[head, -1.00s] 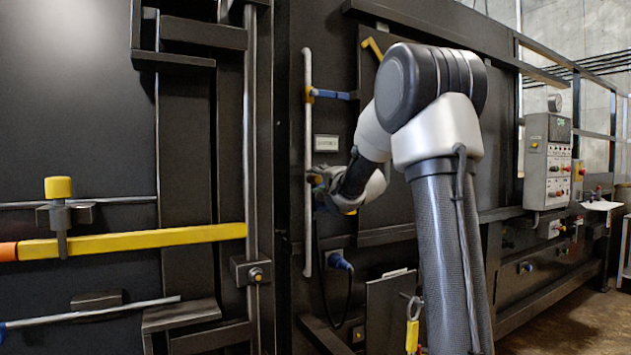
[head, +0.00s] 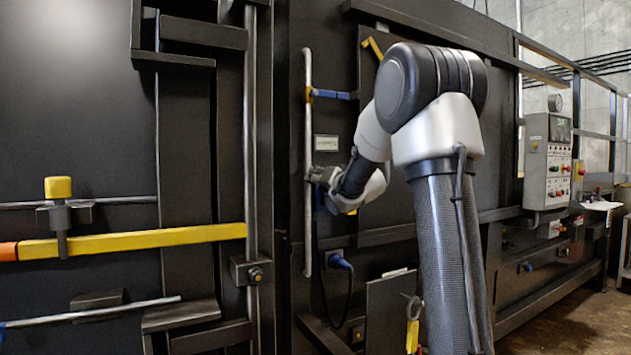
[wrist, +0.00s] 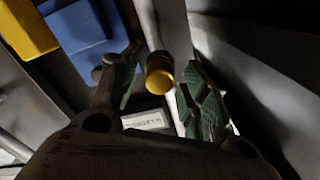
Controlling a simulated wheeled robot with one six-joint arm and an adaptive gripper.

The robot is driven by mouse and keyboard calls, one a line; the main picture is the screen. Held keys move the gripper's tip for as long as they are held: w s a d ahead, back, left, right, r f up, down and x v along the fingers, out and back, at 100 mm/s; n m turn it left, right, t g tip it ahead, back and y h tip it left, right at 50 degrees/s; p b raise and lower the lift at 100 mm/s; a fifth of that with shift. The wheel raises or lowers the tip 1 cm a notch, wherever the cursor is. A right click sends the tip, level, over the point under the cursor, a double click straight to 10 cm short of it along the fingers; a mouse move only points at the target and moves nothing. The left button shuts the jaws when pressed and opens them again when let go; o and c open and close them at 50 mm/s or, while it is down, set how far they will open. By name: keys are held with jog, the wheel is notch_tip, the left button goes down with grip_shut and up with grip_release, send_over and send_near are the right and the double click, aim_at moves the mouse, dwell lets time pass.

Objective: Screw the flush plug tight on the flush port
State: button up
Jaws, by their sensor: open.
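In the wrist view, a brass-coloured round end piece (wrist: 160,76), which looks like the flush plug, sits at the end of a grey pipe stub (wrist: 147,25). My gripper (wrist: 160,70) is open, with one green-padded finger on each side of the brass piece. A gap shows on both sides, so the fingers look apart from it. In the head view my gripper (head: 319,176) is at the thin vertical pipe, below a small label plate (head: 326,142). The plug and the port cannot be made out there. The thread between plug and port is not visible.
A blue part (wrist: 80,38) and a yellow block (wrist: 27,27) lie left of the fingers. A dark panel (wrist: 250,60) is close on the right. In the head view, a blue valve lever (head: 333,95) is above my gripper and a blue plug with a cable (head: 340,262) below.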

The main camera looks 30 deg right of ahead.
jog(key=n, duration=1.2)
jog(key=shift+n, duration=0.3)
grip_shut()
jog(key=c, duration=0.8)
grip_release()
grip_shut()
jog(key=m, duration=0.5)
jog(key=shift+m, duration=0.4)
